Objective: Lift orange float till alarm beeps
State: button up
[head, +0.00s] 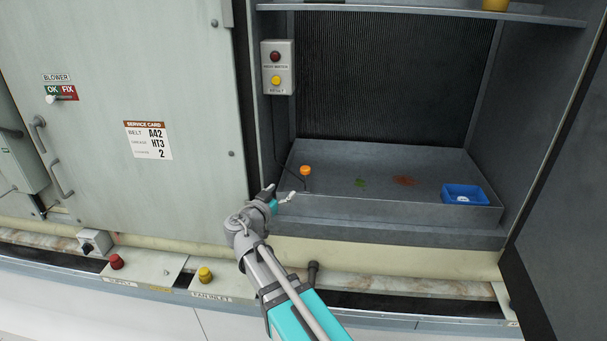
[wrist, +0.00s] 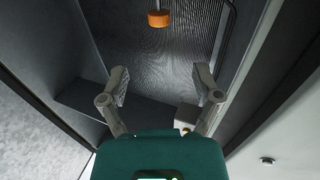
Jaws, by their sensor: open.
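The orange float (head: 305,170) sits at the left end of the grey drain pan (head: 400,208), on a thin dark arm, in the head view. It also shows at the top of the wrist view (wrist: 158,19), beyond the fingers and apart from them. My gripper (head: 281,193) is at the pan's front left edge, a little left of and below the float in the head view. In the wrist view its two fingers (wrist: 161,86) stand apart with nothing between them. A grey switch box (head: 278,68) with a red light and a yellow button is on the left wall above the float.
A blue tray (head: 465,195) stands at the pan's right end. Green (head: 360,183) and rust-brown (head: 404,181) patches lie on the pan floor. A cabinet door (head: 130,110) is left of the opening. A shelf (head: 420,12) crosses the top. The space above the pan is clear.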

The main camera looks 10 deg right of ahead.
aim_at(303, 172)
jog(key=shift+w+d, duration=0.1)
dwell(0.3)
jog(key=x, duration=1.3)
jog(key=shift+w+d, duration=0.2)
jog(key=shift+w, duration=0.05)
grip_shut()
